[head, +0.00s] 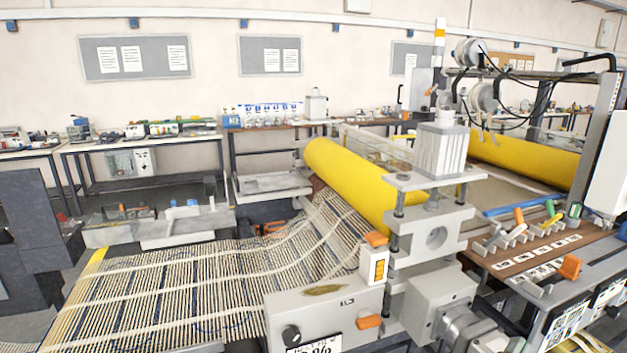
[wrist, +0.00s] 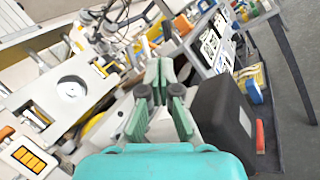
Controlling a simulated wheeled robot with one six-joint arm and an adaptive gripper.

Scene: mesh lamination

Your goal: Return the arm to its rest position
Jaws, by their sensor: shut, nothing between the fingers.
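My gripper (wrist: 159,74) shows in the wrist view, with its teal body at the bottom edge and dark green fingers pointing up the picture. The fingers are shut and nothing shows between them. Grey machine parts lie beyond the fingertips; I cannot tell how far off they are. The arm and gripper do not show in the head view.
The laminating machine's grey press head (head: 440,150) stands right of centre, with yellow rollers (head: 345,180) behind it. Striped mesh (head: 200,285) spreads across the front left. A tool shelf (head: 540,245) with coloured handles is at right. In the wrist view, a black box (wrist: 222,122) sits beside the fingers.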

